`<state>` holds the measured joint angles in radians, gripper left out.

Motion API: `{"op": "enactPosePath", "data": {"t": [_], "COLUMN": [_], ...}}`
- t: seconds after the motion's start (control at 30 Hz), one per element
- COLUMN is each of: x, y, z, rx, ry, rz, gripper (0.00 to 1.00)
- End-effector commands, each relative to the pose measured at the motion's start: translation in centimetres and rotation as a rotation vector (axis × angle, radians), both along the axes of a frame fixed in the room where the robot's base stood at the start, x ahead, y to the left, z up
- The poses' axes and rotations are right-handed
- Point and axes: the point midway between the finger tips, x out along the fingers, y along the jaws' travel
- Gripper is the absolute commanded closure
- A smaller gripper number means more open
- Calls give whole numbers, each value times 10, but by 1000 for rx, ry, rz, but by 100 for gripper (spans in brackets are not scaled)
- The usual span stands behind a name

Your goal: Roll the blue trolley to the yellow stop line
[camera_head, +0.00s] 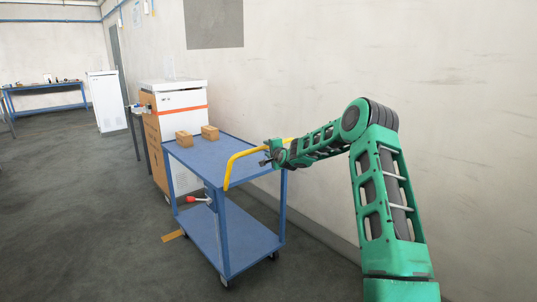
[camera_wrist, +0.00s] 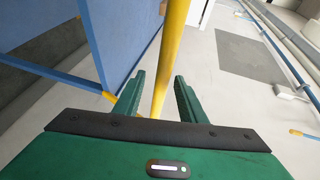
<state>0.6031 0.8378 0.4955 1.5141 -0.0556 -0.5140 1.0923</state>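The blue trolley (camera_head: 235,242) stands on the dark floor along the wall, with a top deck, a lower shelf and casters. Its yellow push handle (camera_head: 240,157) rises at the near end. My gripper (camera_head: 268,154) is at this handle. In the wrist view the handle (camera_wrist: 172,50) runs between the two green fingers of my gripper (camera_wrist: 162,90), which stand apart with gaps beside the bar. A red-tipped lever (camera_head: 193,199) sticks out from the trolley's left side. A short yellow-orange strip (camera_head: 173,236) lies on the floor left of the trolley; the trolley may hide more of it.
Two small brown boxes (camera_head: 184,138) (camera_head: 210,131) sit on the trolley's top deck. A white cabinet (camera_head: 180,105) with an orange stripe stands just beyond the trolley. A blue table (camera_head: 45,88) and another white cabinet (camera_head: 106,101) are farther back. The floor at left is clear.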

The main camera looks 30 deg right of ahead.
Motion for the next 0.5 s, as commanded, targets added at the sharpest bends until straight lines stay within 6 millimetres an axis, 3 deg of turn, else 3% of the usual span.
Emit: {"op": "enactPosePath", "data": {"t": [0.2, 0.5], "x": [-27, -36], "y": [4, 5], "z": [4, 6], "rx": [0, 0], "ry": [2, 1], "rz": [0, 0], "gripper": [63, 63]}}
